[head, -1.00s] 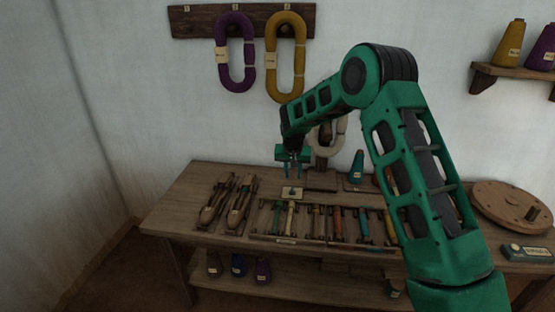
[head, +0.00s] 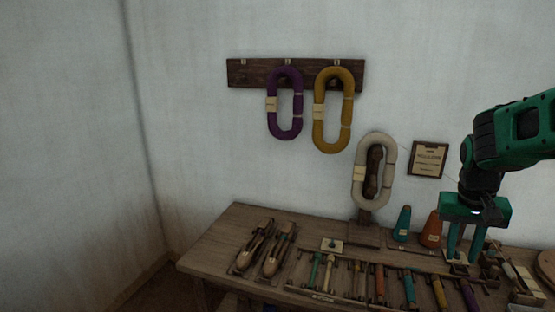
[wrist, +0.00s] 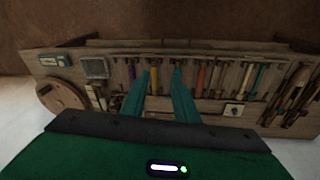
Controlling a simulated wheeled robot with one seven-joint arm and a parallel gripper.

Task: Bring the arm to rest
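My gripper (head: 465,254) is green and points down at the right of the head view, in front of or above the right part of the bench. Its two teal fingers stand apart with nothing seen between them. They also show apart in the wrist view (wrist: 160,80). The wooden bench (head: 225,237) runs along the wall below. I cannot tell the exact height of the fingertips over it.
A rack of coloured bobbins (head: 325,297) and two wooden shuttles (head: 268,248) lie on the bench. A cream skein (head: 359,185) on a stand, a teal cone (head: 402,223) and an orange cone (head: 431,229) stand behind. Purple (head: 285,103) and yellow (head: 333,110) skeins hang on the wall. A round wooden disc (wrist: 62,97) lies at one end.

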